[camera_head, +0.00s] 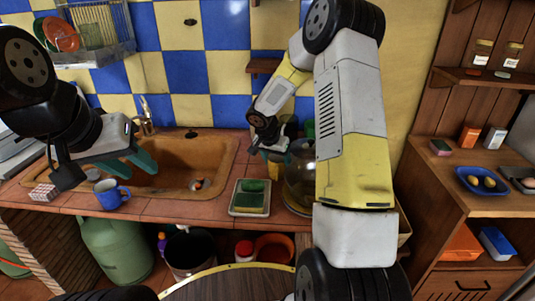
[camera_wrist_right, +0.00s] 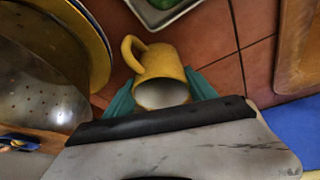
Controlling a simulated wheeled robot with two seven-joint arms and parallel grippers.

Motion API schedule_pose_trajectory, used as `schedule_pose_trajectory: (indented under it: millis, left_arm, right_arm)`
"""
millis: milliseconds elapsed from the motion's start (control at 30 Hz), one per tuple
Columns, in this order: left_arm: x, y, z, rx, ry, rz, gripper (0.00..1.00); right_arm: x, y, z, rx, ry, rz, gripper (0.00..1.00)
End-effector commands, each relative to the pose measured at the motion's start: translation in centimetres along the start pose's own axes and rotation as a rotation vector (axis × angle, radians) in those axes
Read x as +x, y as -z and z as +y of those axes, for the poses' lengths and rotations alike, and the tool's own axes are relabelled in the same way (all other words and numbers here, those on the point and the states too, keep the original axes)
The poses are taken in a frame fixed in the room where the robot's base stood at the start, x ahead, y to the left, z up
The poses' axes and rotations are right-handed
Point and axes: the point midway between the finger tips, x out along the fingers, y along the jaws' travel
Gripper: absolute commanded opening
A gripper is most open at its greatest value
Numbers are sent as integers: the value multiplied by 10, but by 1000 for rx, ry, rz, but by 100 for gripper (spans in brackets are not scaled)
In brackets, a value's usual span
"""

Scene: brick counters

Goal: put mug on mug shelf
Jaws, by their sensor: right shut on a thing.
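A yellow mug (camera_wrist_right: 158,66) is between the teal fingers of my right gripper (camera_wrist_right: 160,94) in the right wrist view. Its handle points to the upper left and its opening faces the gripper.
A tray with green sponges (camera_head: 250,206) lies on the counter (camera_head: 190,212) in front of my right gripper. A round metal pot or colander (camera_head: 300,178) is close to its right. The sink (camera_head: 205,165) is to the left. Wooden shelves (camera_head: 475,77) stand far right.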

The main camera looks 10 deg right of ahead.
Motion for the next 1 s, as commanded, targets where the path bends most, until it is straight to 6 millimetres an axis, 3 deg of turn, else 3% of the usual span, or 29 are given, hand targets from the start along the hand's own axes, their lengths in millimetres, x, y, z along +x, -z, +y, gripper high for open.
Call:
schedule_pose_trajectory:
  millis: [167,200,300,667,833,1000]
  left_arm:
    - [0,0,0,0,0,0,36]
    - [0,0,0,0,0,0,36]
    - [0,0,0,0,0,0,36]
    - [0,0,0,0,0,0,36]
    - [0,0,0,0,0,0,36]
    - [0,0,0,0,0,0,36]
  right_arm:
    - [2,-1,-1,-1,0,1,15]
    - [2,-1,-1,-1,1,0,69]
    - [2,-1,0,-1,1,0,87]
    - [-1,1,0,1,1,1,87]
    - [-24,2,-1,-1,4,5,87]
    - [-62,2,-1,1,3,5,87]
